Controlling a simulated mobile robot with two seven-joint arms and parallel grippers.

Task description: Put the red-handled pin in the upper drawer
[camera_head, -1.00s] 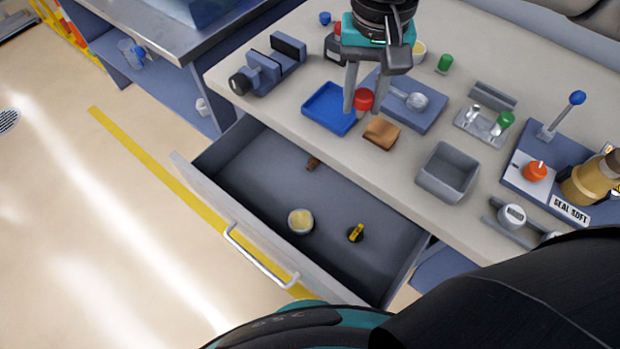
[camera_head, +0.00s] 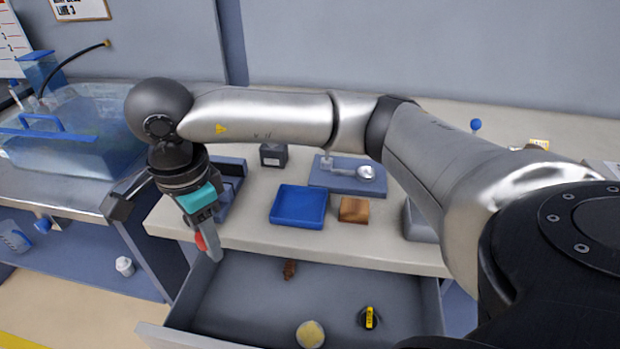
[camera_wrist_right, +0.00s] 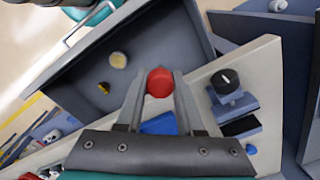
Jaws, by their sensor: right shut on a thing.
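My right gripper (camera_head: 209,250) is shut on the red-handled pin (camera_head: 200,241). Its fingers point down near the left end of the open drawer (camera_head: 245,295), by the bench's front edge. In the right wrist view the pin's round red handle (camera_wrist_right: 160,82) sits between the fingertips, with the grey drawer (camera_wrist_right: 85,88) beyond; the rest of the pin is hidden. The drawer holds a round cream-topped pot (camera_head: 310,334), a black and yellow knob (camera_head: 369,317) and a small brown piece (camera_head: 290,268). My left gripper does not show.
On the bench stand a blue tray (camera_head: 298,207), a brown block (camera_head: 354,209) and a blue-grey plate with a metal part (camera_head: 335,182). A clear tank (camera_head: 70,150) stands on the left bench. My right arm hides part of the bench.

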